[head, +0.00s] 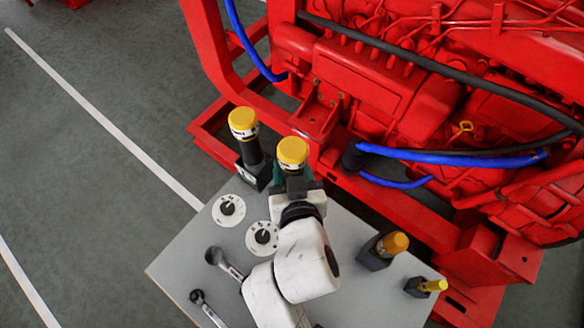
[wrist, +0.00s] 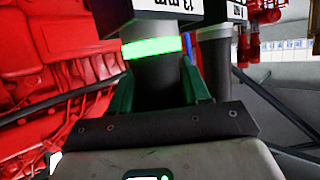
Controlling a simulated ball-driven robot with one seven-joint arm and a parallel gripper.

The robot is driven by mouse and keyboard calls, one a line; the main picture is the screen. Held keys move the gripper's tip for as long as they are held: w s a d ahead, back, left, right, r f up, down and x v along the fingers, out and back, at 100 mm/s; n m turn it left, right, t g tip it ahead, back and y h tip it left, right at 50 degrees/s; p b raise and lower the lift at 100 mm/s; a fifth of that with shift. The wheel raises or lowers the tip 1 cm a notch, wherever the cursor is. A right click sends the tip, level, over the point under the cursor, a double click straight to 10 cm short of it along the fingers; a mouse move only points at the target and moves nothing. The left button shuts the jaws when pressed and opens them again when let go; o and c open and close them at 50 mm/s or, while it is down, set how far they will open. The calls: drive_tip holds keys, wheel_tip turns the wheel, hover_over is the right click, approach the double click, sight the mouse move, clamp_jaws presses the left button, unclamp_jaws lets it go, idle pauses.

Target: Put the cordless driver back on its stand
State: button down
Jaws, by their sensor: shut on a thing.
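My gripper (head: 291,182) is over the far part of the grey table (head: 365,297), shut on an upright cordless driver (head: 292,152) with a yellow top.
Two white dials (head: 229,210) (head: 262,238) lie left of my arm, with a wrench (head: 222,262) and a ratchet (head: 205,306) nearby. Two smaller yellow-topped tools (head: 394,244) (head: 433,285) sit in dark blocks at right. The red pumpset (head: 370,90) rises beyond the table.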

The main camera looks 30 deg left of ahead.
drive_tip(key=c, duration=0.9)
unclamp_jaws()
drive_tip(key=o, duration=0.4)
drive_tip(key=shift+f, duration=0.1)
drive_tip(key=shift+o, duration=0.2)
drive_tip(key=shift+f, duration=0.1)
drive_tip(key=v, duration=1.1)
drive_tip(key=shift+b, duration=0.4)
